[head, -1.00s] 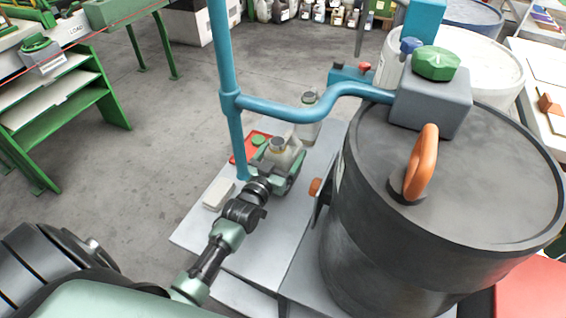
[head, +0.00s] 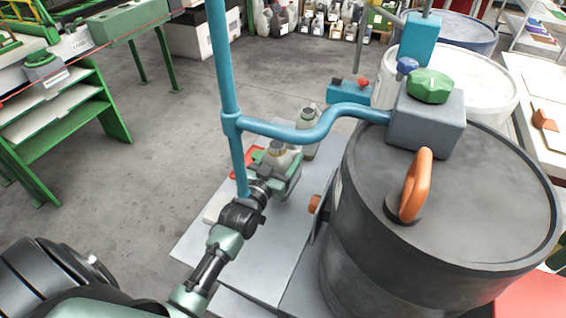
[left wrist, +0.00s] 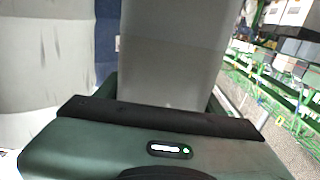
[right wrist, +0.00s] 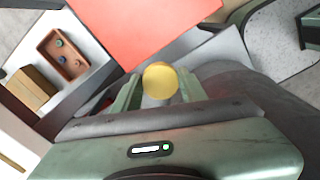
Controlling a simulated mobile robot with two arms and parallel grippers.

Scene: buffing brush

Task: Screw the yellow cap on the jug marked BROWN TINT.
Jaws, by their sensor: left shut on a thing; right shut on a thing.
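A pale jug (head: 284,158) with a round neck stands upright at the small grey table (head: 240,255) in the head view. My left gripper (head: 284,176) is around its body. In the left wrist view the jug's grey, translucent body (left wrist: 172,50) fills the space between the fingers. No label can be read, so I cannot tell whether it is marked BROWN TINT. In the right wrist view the yellow cap (right wrist: 160,80) sits between the fingertips of my right gripper (right wrist: 158,88), shut on it. I cannot make out the right gripper in the head view.
A dark drum (head: 465,215) with an orange handle stands right of the table. A blue pipe (head: 275,132) crosses above the jug. Another capped bottle (head: 309,125) stands behind it. In the right wrist view, a red surface (right wrist: 140,28) and a brown tray (right wrist: 64,55) lie beyond the cap.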

